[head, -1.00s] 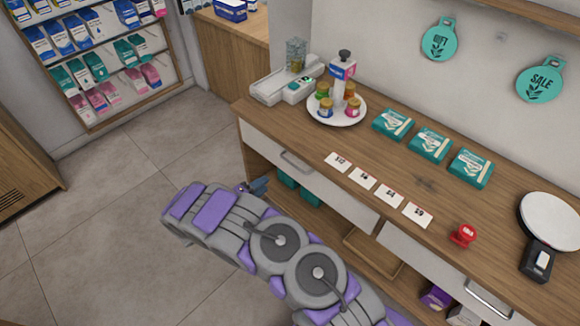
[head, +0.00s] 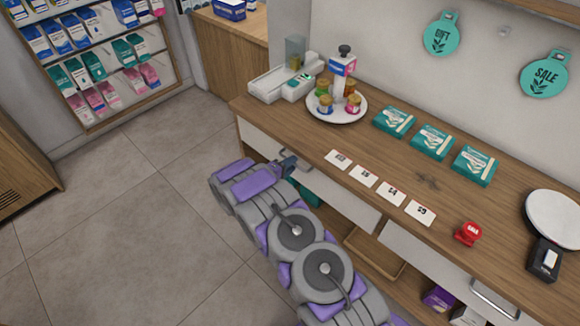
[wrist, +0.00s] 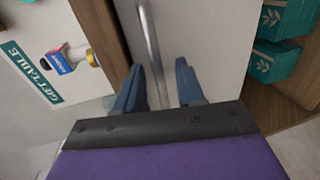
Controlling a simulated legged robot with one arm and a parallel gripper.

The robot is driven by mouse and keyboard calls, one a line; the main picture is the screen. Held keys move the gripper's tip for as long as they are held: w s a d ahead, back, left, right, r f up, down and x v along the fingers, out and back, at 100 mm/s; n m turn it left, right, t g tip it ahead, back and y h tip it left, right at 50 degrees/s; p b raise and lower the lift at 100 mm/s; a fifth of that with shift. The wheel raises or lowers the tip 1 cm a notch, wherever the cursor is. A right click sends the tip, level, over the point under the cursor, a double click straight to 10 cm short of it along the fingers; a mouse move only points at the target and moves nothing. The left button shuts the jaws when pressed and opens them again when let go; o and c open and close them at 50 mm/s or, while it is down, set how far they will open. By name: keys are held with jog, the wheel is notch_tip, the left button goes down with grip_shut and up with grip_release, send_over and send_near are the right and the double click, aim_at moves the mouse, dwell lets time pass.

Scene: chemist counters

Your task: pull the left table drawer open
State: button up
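The left table drawer has a white front (head: 345,205) under the wooden counter and looks closed, flush with the counter. Its metal handle (head: 295,159) is partly hidden by my gripper (head: 287,166) in the head view. In the wrist view the handle (wrist: 149,40) runs as a bar down the white drawer front (wrist: 205,40). My gripper (wrist: 158,80) is open there, with one blue finger on each side of the bar's line. The bar's lower end reaches between the fingers; I cannot tell whether they touch it.
The wooden counter (head: 275,119) carries a white round tray (head: 340,119), price cards, teal boxes (head: 432,141), a red stamp (head: 467,234) and a scale (head: 553,220). A right drawer with a handle (head: 494,299) and open shelves lie below. The floor (head: 120,220) at left is clear.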

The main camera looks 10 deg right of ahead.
jog(key=shift+c, duration=0.2)
grip_shut()
dwell(0.5)
